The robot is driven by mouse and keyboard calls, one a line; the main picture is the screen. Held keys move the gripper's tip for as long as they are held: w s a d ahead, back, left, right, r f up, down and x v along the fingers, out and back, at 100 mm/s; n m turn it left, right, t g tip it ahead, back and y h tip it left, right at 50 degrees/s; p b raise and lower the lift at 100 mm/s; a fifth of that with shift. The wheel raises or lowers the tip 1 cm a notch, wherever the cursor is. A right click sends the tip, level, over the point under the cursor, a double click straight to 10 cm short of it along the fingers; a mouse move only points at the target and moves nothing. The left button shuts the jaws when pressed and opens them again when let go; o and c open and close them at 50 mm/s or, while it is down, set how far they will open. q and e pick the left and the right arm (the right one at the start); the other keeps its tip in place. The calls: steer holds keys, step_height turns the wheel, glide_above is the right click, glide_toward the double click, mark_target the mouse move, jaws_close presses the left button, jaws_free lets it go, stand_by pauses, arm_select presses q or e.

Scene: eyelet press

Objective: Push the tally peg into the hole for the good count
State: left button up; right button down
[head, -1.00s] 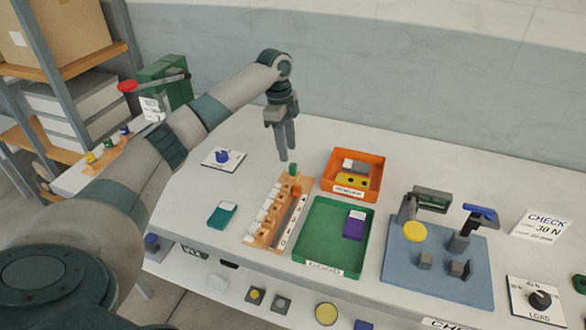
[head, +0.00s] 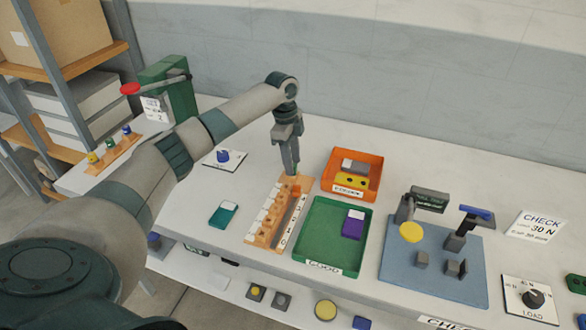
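The wooden tally board (head: 262,232) lies on the table left of the green GOOD tray (head: 309,240), with a row of white labels along one side and a strip with digits along the other. My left gripper (head: 293,172) points down at the board's far end, its fingers close together. The green tally peg is hidden behind or between these fingers, so I cannot tell whether they grip it. A small orange-brown piece shows on the board just below the fingertips. My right gripper is out of view.
An orange tray (head: 348,190) with grey and yellow parts stands right of the gripper. The green tray holds a purple block (head: 353,225). A blue plate (head: 430,278) with a fixture is further right. A teal block (head: 223,215) lies left of the board.

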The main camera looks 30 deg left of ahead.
mark_target(294, 164)
arm_select(q)
jaws_close()
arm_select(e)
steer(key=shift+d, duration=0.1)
arm_select(q)
steer(key=shift+r, duration=0.15)
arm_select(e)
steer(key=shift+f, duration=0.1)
